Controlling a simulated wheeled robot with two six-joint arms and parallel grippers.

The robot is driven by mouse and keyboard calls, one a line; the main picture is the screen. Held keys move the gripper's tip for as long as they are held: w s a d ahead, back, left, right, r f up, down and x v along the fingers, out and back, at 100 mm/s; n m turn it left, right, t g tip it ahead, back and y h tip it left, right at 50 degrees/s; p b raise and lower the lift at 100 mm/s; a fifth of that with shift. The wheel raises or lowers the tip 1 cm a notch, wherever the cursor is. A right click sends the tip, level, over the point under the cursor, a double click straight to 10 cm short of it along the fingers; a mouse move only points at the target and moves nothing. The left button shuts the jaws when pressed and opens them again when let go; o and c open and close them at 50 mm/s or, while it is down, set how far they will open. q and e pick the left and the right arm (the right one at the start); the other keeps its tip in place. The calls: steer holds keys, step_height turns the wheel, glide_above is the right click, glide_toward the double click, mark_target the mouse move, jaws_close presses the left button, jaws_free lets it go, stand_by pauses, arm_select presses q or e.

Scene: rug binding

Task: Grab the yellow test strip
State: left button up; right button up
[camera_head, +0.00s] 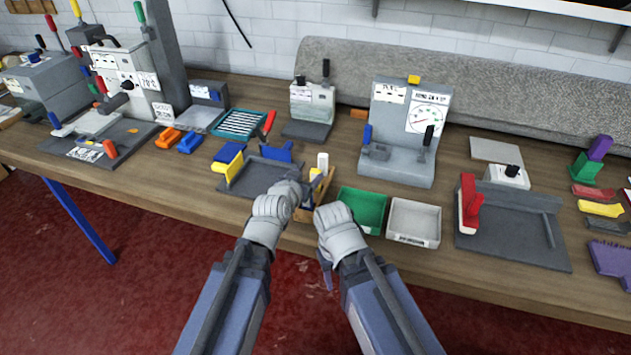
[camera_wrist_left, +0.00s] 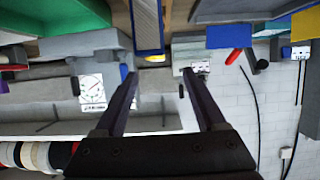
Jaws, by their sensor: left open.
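A small yellow piece (camera_head: 314,174), which may be the test strip, stands at the wooden holder (camera_head: 322,188) in the middle of the bench. A white-topped piece (camera_head: 323,162) stands beside it. My left gripper (camera_head: 298,181) is at the near left side of the holder, and its own hand partly hides the holder. In the left wrist view my left gripper (camera_wrist_left: 161,76) is open with nothing between its fingertips. A blue-grey strip (camera_wrist_left: 147,24) and a small yellow patch (camera_wrist_left: 155,58) show beyond the fingertips. My right gripper (camera_head: 326,276) hangs low at the bench's front edge, its jaws unclear.
A green bin (camera_head: 376,191) and a grey bin (camera_head: 436,204) stand right of the holder. A dark plate with a blue clamp (camera_head: 277,152) lies to the left. A gauge stand (camera_head: 422,164) is behind the bins. Another yellow piece (camera_head: 600,209) lies far right.

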mark_target(315, 173)
arm_select(q)
steer(key=x, duration=0.2)
steer(key=shift+w+d+f+b, duration=0.15)
steer(key=shift+w+f+b, duration=0.1)
steer(key=shift+b, duration=0.15)
steer(key=shift+s+d+f+b+x, duration=0.15)
steer(key=shift+b+x, duration=0.3)
steer(key=shift+x, duration=0.4)
steer(key=shift+f+b+x, duration=0.1)
steer(key=shift+b+x, duration=0.4)
steer(key=shift+x, duration=0.35)
steer(key=shift+s+d+f+b+x, duration=0.15)
steer(key=shift+b+x, duration=0.3)
steer(key=shift+x, duration=0.4)
steer(key=shift+a, duration=0.1)
steer(key=shift+c, duration=0.5)
jaws_close()
